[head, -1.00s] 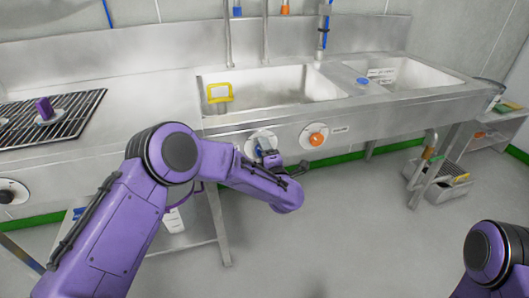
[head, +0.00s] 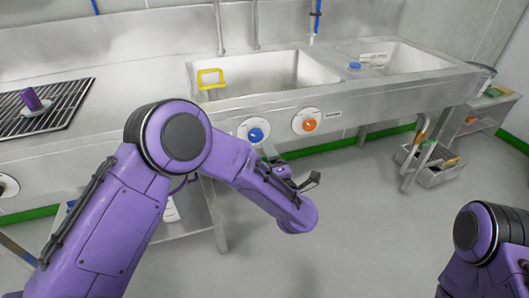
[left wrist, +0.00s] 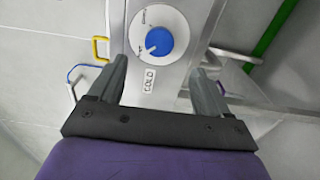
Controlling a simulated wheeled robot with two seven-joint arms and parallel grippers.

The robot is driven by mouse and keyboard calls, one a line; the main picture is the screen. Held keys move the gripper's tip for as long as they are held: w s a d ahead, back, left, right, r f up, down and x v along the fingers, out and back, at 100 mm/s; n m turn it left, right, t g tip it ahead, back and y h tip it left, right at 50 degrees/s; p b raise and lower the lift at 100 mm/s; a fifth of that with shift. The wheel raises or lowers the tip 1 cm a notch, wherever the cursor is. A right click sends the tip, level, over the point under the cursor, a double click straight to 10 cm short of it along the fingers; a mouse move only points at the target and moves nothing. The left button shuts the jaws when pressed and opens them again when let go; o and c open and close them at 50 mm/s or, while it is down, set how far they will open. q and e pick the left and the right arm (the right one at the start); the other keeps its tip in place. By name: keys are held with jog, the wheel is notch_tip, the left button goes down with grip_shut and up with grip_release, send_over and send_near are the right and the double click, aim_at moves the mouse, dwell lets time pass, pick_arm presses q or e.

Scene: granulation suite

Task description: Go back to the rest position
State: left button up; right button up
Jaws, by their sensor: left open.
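My left gripper (head: 290,173) is in front of the steel sink unit, below and to the right of the blue knob (head: 254,132). In the left wrist view its two fingers (left wrist: 163,82) are spread apart with nothing between them. The blue knob (left wrist: 158,41) shows there beyond the fingertips, on a white dial above a label reading COLD. The gripper is apart from the knob. My right arm shows at the lower right of the head view; its gripper is out of the picture.
The steel sink unit (head: 420,92) spans the back, with an orange knob (head: 307,121) on its front. A grey basket (head: 430,168) stands at the right. Open floor (head: 350,230) lies in front.

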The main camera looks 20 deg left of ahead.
dwell(0.3)
pick_arm(q)
jog(key=s+a+f+m+g+h+p, duration=0.2)
jog(key=s+f+m+h, duration=0.2)
jog(key=s+f+m, duration=0.3)
jog(key=s+a+f+m+g+h+p, duration=0.15)
jog(key=s+f+m+h, duration=0.3)
jog(key=f+m, duration=0.45)
jog(key=s+a+f+m+g+y+p, duration=0.1)
jog(key=s+a+g, duration=0.3)
jog(key=s, duration=0.9)
jog(key=s+a+f+m+g+y+p, duration=0.1)
jog(key=s+a+f+g+p, duration=0.2)
jog(key=s+a, duration=0.5)
jog(key=s+f+g, duration=0.1)
jog(key=s, duration=0.4)
jog(key=shift+s+a+f, duration=0.15)
jog(key=shift+s+a, duration=0.05)
jog(key=shift+a, duration=0.2)
